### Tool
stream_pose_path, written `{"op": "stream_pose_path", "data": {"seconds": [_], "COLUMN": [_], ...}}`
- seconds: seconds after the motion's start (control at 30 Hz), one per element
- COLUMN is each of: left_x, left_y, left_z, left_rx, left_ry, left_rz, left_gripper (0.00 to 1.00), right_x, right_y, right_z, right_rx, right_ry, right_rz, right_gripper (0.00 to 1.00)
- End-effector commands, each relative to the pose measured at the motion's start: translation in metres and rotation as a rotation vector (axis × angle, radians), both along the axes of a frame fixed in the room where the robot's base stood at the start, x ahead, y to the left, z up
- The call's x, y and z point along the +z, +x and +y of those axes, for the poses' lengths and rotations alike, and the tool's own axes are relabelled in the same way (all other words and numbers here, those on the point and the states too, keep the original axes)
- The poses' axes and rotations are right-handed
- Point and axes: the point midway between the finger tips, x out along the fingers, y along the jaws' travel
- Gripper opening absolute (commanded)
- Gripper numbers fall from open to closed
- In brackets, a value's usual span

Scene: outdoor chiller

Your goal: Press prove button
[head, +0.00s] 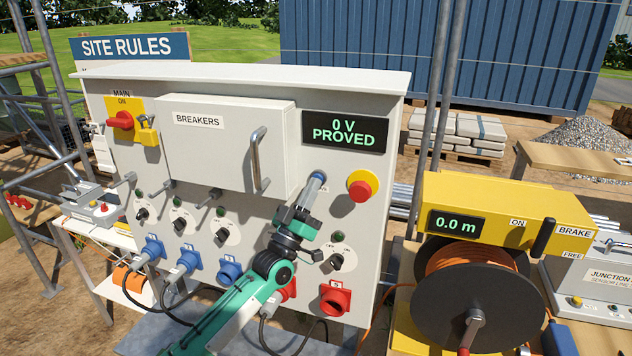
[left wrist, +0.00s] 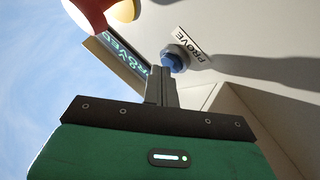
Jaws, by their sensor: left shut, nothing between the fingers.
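The blue prove button (left wrist: 174,58) sits on the panel face beside its label, which reads PROVE in the left wrist view. In the head view the button (head: 319,175) shows just beyond my left gripper (head: 310,188), below the display. My left gripper is shut and empty, and its fingertips (left wrist: 160,76) are right at the button. I cannot tell whether they touch it. The display (head: 345,132) reads 0 V PROVED in green. The arm hides part of the panel below the button. My right gripper is not in view.
A red stop button on a yellow base (head: 360,187) is close to the right. The breakers box (head: 215,140) with its metal handle (head: 259,160) juts out at left. A red main switch (head: 121,120) is further left. A cable reel (head: 474,300) stands at right.

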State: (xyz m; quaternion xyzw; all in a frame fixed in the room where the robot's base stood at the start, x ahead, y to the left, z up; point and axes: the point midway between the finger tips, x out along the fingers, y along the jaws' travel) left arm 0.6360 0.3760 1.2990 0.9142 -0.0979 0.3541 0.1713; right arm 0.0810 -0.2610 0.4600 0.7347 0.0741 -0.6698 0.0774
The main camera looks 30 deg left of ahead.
Motion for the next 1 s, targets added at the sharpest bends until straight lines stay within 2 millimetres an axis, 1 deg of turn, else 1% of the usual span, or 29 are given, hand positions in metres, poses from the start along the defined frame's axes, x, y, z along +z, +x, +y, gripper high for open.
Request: {"op": "stream_pose_path", "data": {"seconds": [0.4, 0.77, 1.0], "left_x": [0.0, 0.0, 0.001], "left_y": [-0.017, -0.02, -0.042], "left_z": [-0.004, -0.005, -0.01], "left_rx": [0.0, -0.001, 0.0], "left_ry": [-0.001, 0.0, -0.001], "left_rz": [0.001, 0.001, 0.001], "left_gripper": [0.0, 0.0, 0.0], "right_x": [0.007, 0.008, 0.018], "right_y": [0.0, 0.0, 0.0], "right_z": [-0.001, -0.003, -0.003], "right_rx": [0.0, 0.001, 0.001], "right_ry": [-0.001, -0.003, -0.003], "right_rz": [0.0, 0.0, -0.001], "right_gripper": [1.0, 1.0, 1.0]}}
